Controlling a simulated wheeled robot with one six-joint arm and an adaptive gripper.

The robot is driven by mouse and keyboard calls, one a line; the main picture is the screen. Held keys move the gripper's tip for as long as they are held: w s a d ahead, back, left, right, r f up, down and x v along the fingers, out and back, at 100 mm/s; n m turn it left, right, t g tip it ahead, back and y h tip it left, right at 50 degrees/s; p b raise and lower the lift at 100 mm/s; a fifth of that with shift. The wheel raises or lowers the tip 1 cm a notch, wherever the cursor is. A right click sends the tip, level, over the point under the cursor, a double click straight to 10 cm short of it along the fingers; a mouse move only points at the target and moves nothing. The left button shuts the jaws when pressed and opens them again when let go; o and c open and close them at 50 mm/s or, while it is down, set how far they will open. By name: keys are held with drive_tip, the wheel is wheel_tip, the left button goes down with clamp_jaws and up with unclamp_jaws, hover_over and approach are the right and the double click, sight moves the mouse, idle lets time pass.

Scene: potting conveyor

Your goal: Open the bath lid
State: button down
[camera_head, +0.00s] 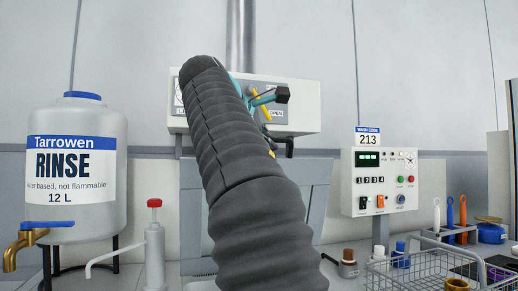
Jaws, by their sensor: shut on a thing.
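A pale wall box (304,103) behind my arm has a label reading "OPEN" (276,114) and another label starting with "L", mostly covered. A yellow lever (262,108) slants across the front of the box beside the "OPEN" label. My gripper (262,97), with teal and black parts, is at this lever and shut on it; my dark sleeved arm hides much of the grip. Below the box, the grey bath housing (318,185) shows at both sides of my arm. The lid's position cannot be made out.
At left stand a large white rinse tank (85,185) with a brass tap (22,240) and a red-topped pump (154,235). At right are a control panel (380,190), a wire basket (425,268), and a rack of handled tools (450,225).

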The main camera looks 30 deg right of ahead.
drive_tip(key=shift+w+d+r, duration=0.15)
drive_tip(key=shift+w, duration=0.25)
drive_tip(key=c, duration=1.5)
unclamp_jaws()
drive_tip(key=shift+v, duration=3.8)
